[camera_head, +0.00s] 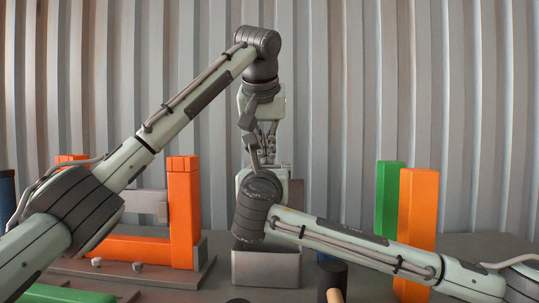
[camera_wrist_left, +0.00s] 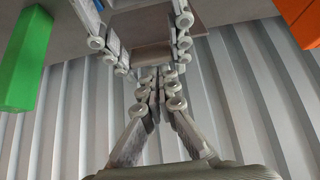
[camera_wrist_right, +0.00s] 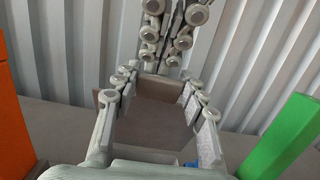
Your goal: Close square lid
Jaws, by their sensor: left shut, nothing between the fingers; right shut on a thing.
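A grey box (camera_head: 266,268) stands on the table at the middle front of the head view. The brown-grey square lid (camera_wrist_right: 150,122) shows as a flat panel between the fingers of my right gripper (camera_wrist_right: 158,92); it also shows in the left wrist view (camera_wrist_left: 196,20). The right gripper is shut on the lid, its fingers at two sides. My left gripper (camera_wrist_left: 160,76) is shut and empty, pointing down just above the right gripper. My own wrists hide much of the lid and the box's back in the head view, so I cannot tell how they meet.
An orange frame (camera_head: 184,215) with a grey block stands left of the box. Green (camera_head: 388,198) and orange (camera_head: 417,225) posts stand at right. A green bar (camera_head: 65,294) lies front left. A dark cylinder (camera_head: 333,275) stands right of the box. A corrugated wall (camera_head: 400,80) closes the back.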

